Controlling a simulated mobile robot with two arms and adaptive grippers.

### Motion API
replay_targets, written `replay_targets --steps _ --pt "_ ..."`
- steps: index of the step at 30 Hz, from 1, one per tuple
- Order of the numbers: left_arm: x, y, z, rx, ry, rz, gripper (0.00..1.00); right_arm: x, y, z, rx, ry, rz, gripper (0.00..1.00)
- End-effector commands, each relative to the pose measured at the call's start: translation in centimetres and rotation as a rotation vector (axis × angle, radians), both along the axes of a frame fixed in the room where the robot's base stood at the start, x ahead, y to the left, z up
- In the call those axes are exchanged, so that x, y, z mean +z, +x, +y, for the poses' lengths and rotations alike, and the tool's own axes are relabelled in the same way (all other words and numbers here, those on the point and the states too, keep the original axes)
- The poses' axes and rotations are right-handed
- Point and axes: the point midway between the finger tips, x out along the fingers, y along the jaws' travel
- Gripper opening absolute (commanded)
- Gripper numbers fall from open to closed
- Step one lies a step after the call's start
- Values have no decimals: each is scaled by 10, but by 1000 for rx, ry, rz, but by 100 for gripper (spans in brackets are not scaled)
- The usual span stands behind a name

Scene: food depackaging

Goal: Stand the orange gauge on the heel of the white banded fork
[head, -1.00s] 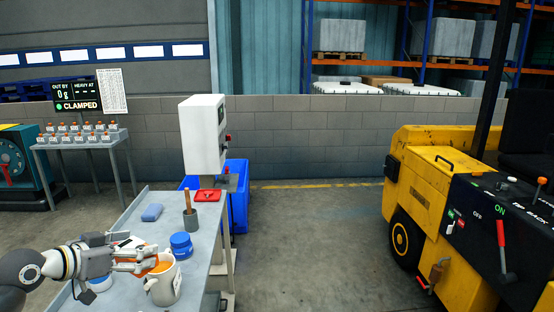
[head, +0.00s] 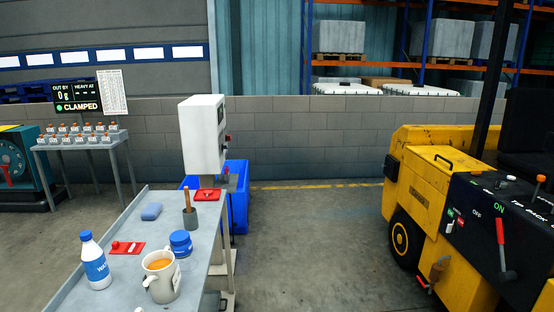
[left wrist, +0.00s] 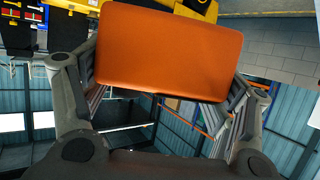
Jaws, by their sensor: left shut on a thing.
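An orange block (left wrist: 172,48), which looks like the orange gauge, fills the upper middle of the left wrist view. My left gripper (left wrist: 165,88) is shut on it, with one finger at each side. The gripper and block are out of the head view, so their place relative to the fork cannot be told there. No white banded fork can be made out in either view. My right gripper is in neither view.
A grey bench (head: 128,283) carries a mug of brown liquid (head: 161,276), a bottle (head: 95,261), a blue-lidded jar (head: 181,243) and a red switch plate (head: 126,248). A yellow forklift (head: 438,188) stands right. Between them is open floor (head: 310,235). A sign (head: 77,97) reads "CLAMPED".

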Motion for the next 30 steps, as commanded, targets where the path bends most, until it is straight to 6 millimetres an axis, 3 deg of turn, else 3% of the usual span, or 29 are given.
replay_targets --steps 1,13,19,30 --pt "-15 0 0 0 -1 -1 42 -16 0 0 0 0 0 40" --pt "-77 1 0 1 -1 -1 42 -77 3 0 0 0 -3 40" --pt "-88 1 0 1 -1 -1 42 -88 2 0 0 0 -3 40" --pt "-86 2 0 4 -5 -5 42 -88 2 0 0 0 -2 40"
